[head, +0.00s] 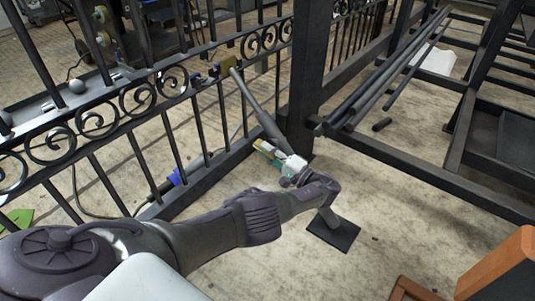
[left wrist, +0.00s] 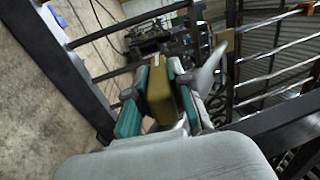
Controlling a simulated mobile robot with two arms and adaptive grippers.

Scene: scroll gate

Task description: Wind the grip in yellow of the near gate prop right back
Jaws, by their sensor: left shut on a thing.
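The near gate prop (head: 258,112) is a grey tube slanting from a brass-coloured bracket (head: 227,65) on the black scroll gate (head: 130,98) down to a dark foot plate (head: 335,229) on the floor. My left gripper (head: 272,154) is at the prop's lower part, next to the black post. It is shut on the yellow grip (head: 261,144). In the left wrist view the yellow grip (left wrist: 160,92) stands between the teal finger pads (left wrist: 159,108). The gripper and wrist hide the prop's lower joint. My right gripper is not in view.
A thick black post (head: 310,75) stands just behind the gripper. Dark metal bars (head: 385,75) lie on a frame at the upper right. An orange-brown wooden piece (head: 505,265) is at the lower right. The floor around the foot plate is mostly clear.

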